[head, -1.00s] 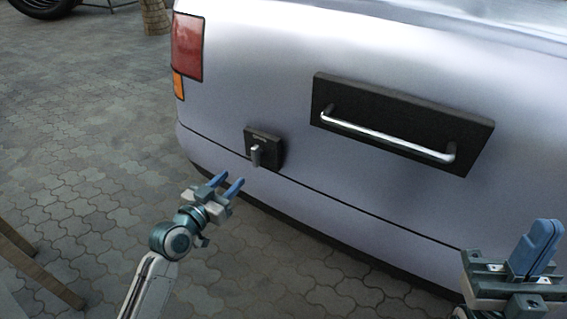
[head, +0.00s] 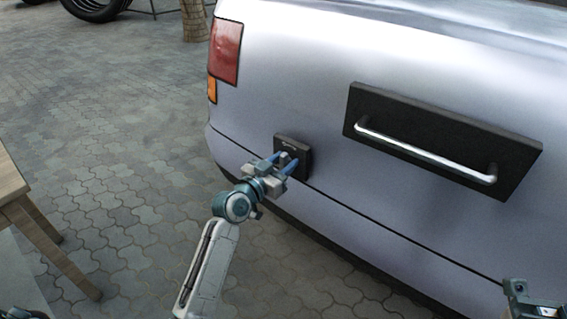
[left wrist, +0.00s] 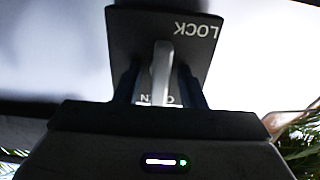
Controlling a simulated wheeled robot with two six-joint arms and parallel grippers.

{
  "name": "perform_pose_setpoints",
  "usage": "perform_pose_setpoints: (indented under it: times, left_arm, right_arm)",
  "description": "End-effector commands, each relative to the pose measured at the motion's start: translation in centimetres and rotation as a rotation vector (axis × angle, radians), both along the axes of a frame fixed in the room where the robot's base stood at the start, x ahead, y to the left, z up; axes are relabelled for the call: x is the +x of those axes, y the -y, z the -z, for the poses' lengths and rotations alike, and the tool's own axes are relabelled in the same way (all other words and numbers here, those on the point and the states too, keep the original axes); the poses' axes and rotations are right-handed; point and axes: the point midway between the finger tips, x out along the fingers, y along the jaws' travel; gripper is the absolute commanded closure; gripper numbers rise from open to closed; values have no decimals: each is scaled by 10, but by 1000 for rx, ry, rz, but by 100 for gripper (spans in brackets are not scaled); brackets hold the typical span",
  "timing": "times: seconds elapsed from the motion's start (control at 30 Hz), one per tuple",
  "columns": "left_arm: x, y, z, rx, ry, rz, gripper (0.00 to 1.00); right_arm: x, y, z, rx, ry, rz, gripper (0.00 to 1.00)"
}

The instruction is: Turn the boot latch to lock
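The boot latch is a grey lever on a black square plate (head: 305,153) low on the car's rear, left of the handle. In the left wrist view the lever (left wrist: 161,72) stands upright in the picture on the plate (left wrist: 135,38). "LOCK" reads upside down at the plate's upper right; a second word below is partly covered by the lever. My left gripper (head: 282,162) is at the latch, its blue fingers on either side of the lever (left wrist: 160,88), with gaps showing. The lever is mostly hidden in the head view. My right gripper's body (head: 530,300) shows at the bottom right; its fingers are not visible.
The silver car (head: 330,60) fills the right side, with a chrome handle (head: 425,150) on a black panel and a red tail light (head: 225,50). A wooden table (head: 12,190) stands at the left edge. Paved floor (head: 110,130) between is clear.

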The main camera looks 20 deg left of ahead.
Motion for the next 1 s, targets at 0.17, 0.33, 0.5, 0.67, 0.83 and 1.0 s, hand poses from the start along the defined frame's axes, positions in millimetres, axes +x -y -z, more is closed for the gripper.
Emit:
perform_pose_setpoints:
  times: [0.17,0.33,0.5,0.67,0.83,1.0]
  left_arm:
    - [0,0,0,0,0,0,64]
    - [0,0,0,0,0,0,95]
    - [0,0,0,-1,0,0,100]
    - [0,0,-1,-18,-6,0,100]
    - [0,-1,-2,-77,-28,0,100]
    - [0,-1,-3,-189,-69,0,100]
  right_arm:
    - [0,0,0,1,1,0,100]
    - [0,0,0,1,1,0,100]
    - [0,0,-1,1,0,0,100]
    - [0,0,-3,0,0,0,100]
    - [0,0,-8,-1,-5,0,100]
    - [1,0,-11,-9,-31,-1,100]
